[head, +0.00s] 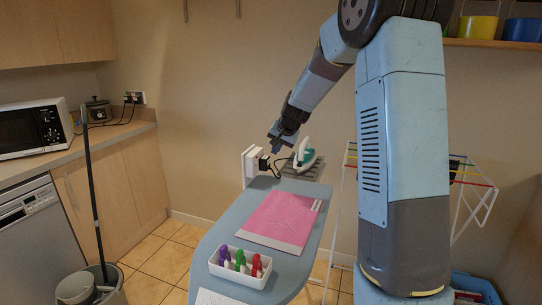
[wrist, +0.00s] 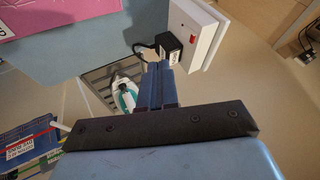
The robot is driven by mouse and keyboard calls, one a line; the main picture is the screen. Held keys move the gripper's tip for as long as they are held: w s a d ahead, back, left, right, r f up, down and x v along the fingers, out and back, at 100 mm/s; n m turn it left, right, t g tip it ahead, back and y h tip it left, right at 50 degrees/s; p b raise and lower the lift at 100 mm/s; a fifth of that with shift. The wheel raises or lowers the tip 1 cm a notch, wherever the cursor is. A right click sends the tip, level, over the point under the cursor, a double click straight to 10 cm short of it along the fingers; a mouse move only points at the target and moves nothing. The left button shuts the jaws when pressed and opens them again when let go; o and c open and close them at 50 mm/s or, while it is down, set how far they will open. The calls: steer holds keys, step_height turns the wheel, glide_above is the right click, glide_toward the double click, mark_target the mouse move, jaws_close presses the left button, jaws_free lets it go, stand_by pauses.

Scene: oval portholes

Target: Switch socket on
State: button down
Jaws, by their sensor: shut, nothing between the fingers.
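A white socket box (head: 249,168) stands at the far end of the ironing board, with a black plug (head: 264,162) in its face. In the wrist view the socket (wrist: 205,37) is at the upper right, and the plug (wrist: 167,45) sits in it just beyond my fingertips. A small reddish mark shows on the socket's face there; its switch position is too small to tell. My gripper (head: 274,136) is shut and empty, above and to the right of the socket. In the wrist view its fingers (wrist: 157,68) are together, and I cannot tell whether they touch the plug.
The ironing board (head: 213,243) holds a pink folder (head: 281,217) and a white tray of colored bottles (head: 211,267). A white-and-teal iron (head: 305,157) rests on a rack beside the socket. A drying rack (head: 339,205) stands to the right. A second wall socket (head: 135,97) is above the counter.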

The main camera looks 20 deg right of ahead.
steer(key=shift+v, duration=2.25)
steer(key=shift+a, duration=0.1)
steer(key=s+a+r+n, duration=0.2)
steer(key=s+r, duration=0.2)
steer(key=s, duration=0.6)
steer(key=s+a+r+n, duration=0.15)
steer(key=s+r, duration=0.25)
steer(key=s, duration=0.6)
steer(key=s+f+n+g+h, duration=0.1)
steer(key=s+n, duration=0.1)
steer(key=s, duration=1.9)
steer(key=shift+s+d+f+h, duration=0.35)
steer(key=shift+s+f+h, duration=0.05)
steer(key=shift+a+n, duration=0.1)
steer(key=shift+n, duration=0.15)
